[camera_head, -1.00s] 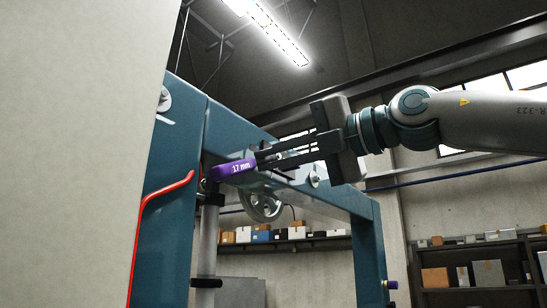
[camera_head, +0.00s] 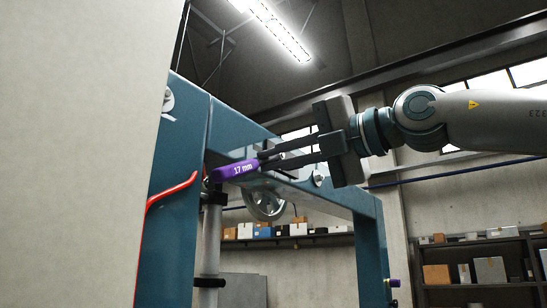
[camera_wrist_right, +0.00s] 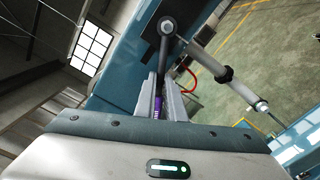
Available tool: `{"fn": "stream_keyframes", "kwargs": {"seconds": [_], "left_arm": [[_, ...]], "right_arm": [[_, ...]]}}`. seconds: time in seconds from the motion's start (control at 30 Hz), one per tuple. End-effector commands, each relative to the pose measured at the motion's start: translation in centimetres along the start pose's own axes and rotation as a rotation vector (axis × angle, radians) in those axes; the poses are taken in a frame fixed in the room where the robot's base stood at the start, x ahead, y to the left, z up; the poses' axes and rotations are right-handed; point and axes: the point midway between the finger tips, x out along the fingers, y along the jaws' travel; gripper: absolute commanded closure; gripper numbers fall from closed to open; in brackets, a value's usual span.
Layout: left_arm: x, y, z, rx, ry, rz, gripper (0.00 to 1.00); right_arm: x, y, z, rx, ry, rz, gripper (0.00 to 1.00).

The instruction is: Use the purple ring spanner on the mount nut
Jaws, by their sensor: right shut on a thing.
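The purple ring spanner (camera_head: 237,170), marked 17 mm, is in my right gripper (camera_head: 268,161) in the head view. My right gripper is shut on it, and the purple handle sticks out to the left of the fingertips. In the right wrist view the purple handle (camera_wrist_right: 157,107) shows between the fingers, and a dark grey shank with a ring end (camera_wrist_right: 167,27) reaches away over a dark plate. I cannot tell whether the ring sits around the mount nut, which I cannot make out. My left gripper is not in view.
A blue frame (camera_head: 240,128) stands around the work area, with a metal wheel (camera_head: 265,204) behind. A vertical grey post (camera_head: 211,240) stands below the spanner. A large pale panel (camera_head: 75,150) fills the left side. Shelves with boxes (camera_head: 489,270) are far behind.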

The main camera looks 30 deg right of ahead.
Motion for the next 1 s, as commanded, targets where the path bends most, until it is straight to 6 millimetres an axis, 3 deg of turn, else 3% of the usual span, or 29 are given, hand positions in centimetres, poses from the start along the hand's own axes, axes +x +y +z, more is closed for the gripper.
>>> {"fn": "stream_keyframes", "kwargs": {"seconds": [1.0], "left_arm": [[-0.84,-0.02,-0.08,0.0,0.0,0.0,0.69]], "right_arm": [[-0.49,0.02,-0.01,0.001,0.046,0.0,1.0]]}}
